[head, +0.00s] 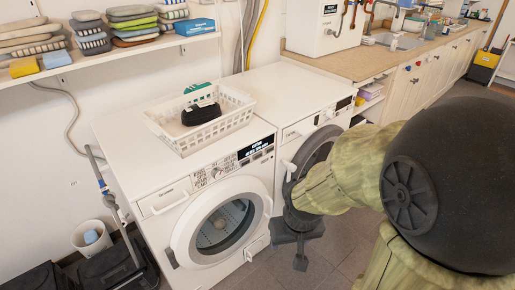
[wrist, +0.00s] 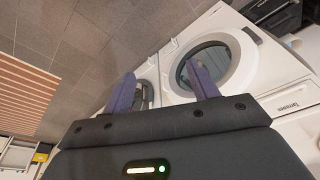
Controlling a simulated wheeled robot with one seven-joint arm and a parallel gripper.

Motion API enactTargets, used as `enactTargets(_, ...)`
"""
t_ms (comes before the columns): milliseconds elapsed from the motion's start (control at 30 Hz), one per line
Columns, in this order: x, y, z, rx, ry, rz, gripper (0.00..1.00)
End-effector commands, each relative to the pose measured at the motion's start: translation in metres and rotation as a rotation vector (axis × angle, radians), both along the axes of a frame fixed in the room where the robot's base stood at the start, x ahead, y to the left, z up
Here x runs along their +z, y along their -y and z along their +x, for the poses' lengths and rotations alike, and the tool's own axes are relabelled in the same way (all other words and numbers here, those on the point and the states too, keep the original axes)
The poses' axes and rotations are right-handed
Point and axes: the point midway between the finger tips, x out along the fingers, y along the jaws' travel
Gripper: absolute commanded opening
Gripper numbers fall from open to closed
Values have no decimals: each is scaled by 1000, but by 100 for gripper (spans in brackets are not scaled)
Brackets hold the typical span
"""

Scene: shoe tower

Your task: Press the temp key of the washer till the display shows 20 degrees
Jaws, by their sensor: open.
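The washer (head: 160,208) is a white front-loader at the left in the head view, with a round glass door, a knob and a small dark display (head: 255,146) at the top right of its front. The display has pale lettering too small to read. The keys (head: 262,155) sit in a row by the display; I cannot tell which is the temp key. In the wrist view a white round-door machine (wrist: 212,62) shows beyond the fingers. My gripper (wrist: 163,88) is open and empty, its two purple fingers apart. In the head view it hangs before the machines, apart from the keys.
A second white machine (head: 290,92) stands right beside the washer. A white basket (head: 234,104) with a dark item sits on the washer top. A shelf (head: 110,54) with folded cloths is above. A bin (head: 92,240) and mop stand left. Grey floor lies in front.

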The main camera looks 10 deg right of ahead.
Motion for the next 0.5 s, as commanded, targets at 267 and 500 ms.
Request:
enactTargets(267,0,0,0,0,0,0,22)
enactTargets(500,0,0,0,0,0,0,0)
